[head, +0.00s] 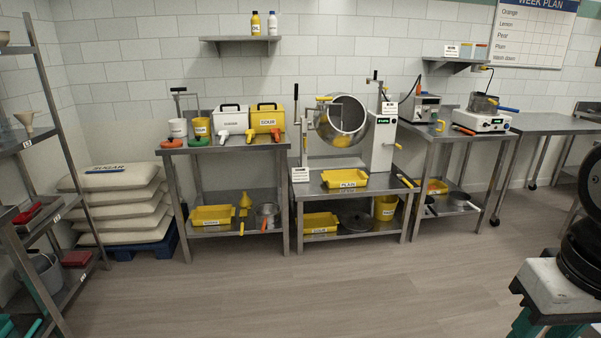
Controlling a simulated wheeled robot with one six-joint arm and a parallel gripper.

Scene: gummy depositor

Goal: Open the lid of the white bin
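The white bin (232,120) stands on the left steel table, against the back wall. It has a dark label on its front and a dark handle at its top. Its lid looks shut, though it is small at this distance. A white item with a red-orange end (223,138) sits in front of its lower left. A yellow bin (268,118) marked SOUR stands close on its right. My gripper is not in view.
A white pot (178,128) and a yellow cup (201,127) stand left of the bin. A steel drum machine (342,120) stands on the middle table. White sacks (118,205) are stacked at left, beside a steel rack (62,150). The floor (290,285) ahead is clear.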

